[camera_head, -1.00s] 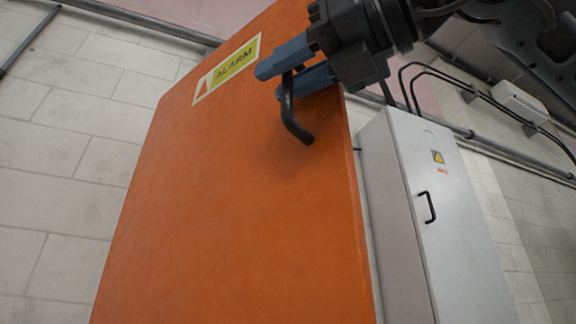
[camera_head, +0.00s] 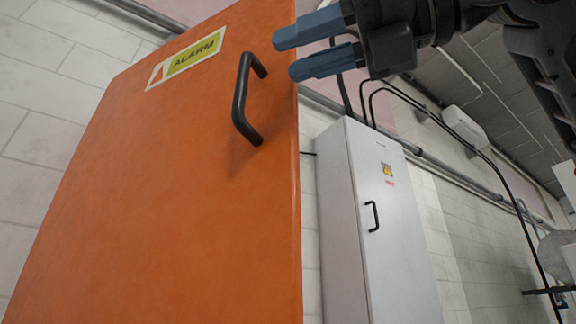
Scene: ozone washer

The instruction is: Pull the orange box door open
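The orange box door (camera_head: 200,200) fills the left and middle of the view, its flat front facing me at a slant. Its black bar handle (camera_head: 241,98) stands near the upper right edge. Whether the door is ajar cannot be told. My gripper (camera_head: 284,56) is at the top, just right of the handle. Its two blue fingers point left with a gap between them, and nothing is held. The handle looks clear of the fingertips.
A yellow ALARM label (camera_head: 187,58) is on the door's upper part. A grey cabinet (camera_head: 375,220) with a small black handle (camera_head: 373,216) stands to the right, behind the door's edge. Pipes and cables run along the tiled wall.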

